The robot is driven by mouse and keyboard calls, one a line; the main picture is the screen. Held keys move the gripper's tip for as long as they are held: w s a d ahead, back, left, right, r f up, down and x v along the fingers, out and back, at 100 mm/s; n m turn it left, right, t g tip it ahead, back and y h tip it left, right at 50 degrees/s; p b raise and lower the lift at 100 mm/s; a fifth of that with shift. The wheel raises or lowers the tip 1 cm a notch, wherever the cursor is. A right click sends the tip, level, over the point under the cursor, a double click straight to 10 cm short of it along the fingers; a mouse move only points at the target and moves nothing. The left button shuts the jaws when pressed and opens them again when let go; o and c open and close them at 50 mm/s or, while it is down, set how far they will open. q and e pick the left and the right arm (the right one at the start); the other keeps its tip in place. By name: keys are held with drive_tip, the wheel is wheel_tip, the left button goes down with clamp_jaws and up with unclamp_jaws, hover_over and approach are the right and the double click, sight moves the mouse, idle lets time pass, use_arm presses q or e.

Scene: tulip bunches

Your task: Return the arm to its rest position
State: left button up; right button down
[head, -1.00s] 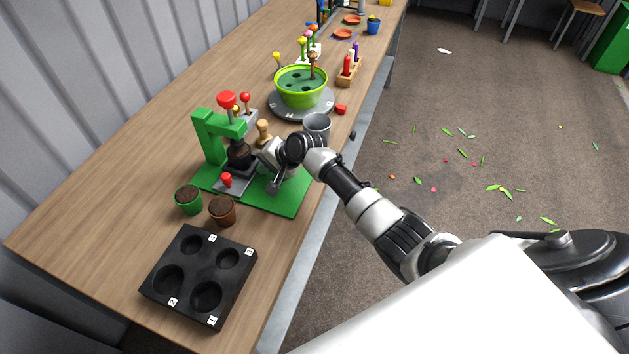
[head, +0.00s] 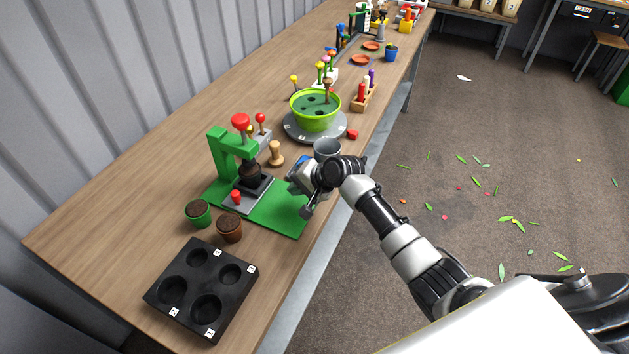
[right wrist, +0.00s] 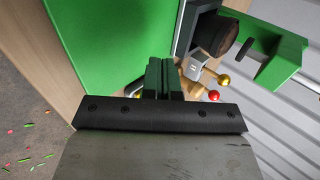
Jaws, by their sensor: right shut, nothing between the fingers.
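My right gripper (head: 300,188) is over the right edge of the green base (head: 283,212) of the green press (head: 219,150) in the head view. In the right wrist view its two dark green fingers (right wrist: 162,80) are closed together with nothing between them, and the green base (right wrist: 95,45) shows beyond them. The dark soil block under the press (right wrist: 216,36) shows at the upper right of that view, apart from the fingers. My right arm reaches in from the lower right of the head view. My left gripper is not seen.
Two soil-filled pots (head: 229,228) and a black tray with holes (head: 240,300) stand nearer on the table. A grey cup (head: 327,149) stands close behind my gripper. A lime bowl (head: 315,122) on a grey turntable (head: 290,125) is farther back.

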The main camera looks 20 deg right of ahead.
drive_tip(key=v, duration=0.6)
drive_tip(key=shift+f, duration=0.1)
drive_tip(key=s+f+n, duration=0.1)
drive_tip(key=s, duration=0.1)
drive_tip(key=s+a+f+n, duration=0.1)
drive_tip(key=s, duration=0.1)
drive_tip(key=s+a+f+g, duration=0.1)
drive_tip(key=s, duration=0.1)
drive_tip(key=shift+s+a+f+n+h, duration=0.15)
drive_tip(key=shift+s+f+n+h, duration=0.2)
drive_tip(key=shift+s+n+h, duration=0.05)
drive_tip(key=s+d+r+n+g+h, duration=0.15)
drive_tip(key=s+n+h, duration=0.55)
drive_tip(key=s, duration=1.9)
wheel_tip(320, 180, down, 26)
drive_tip(key=n+g+y, duration=0.2)
drive_tip(key=s+d+f+g, duration=0.1)
drive_tip(key=s+d+f, duration=0.1)
drive_tip(key=s+f, duration=1.4)
drive_tip(key=shift+s+d, duration=0.2)
drive_tip(key=shift+s, duration=0.4)
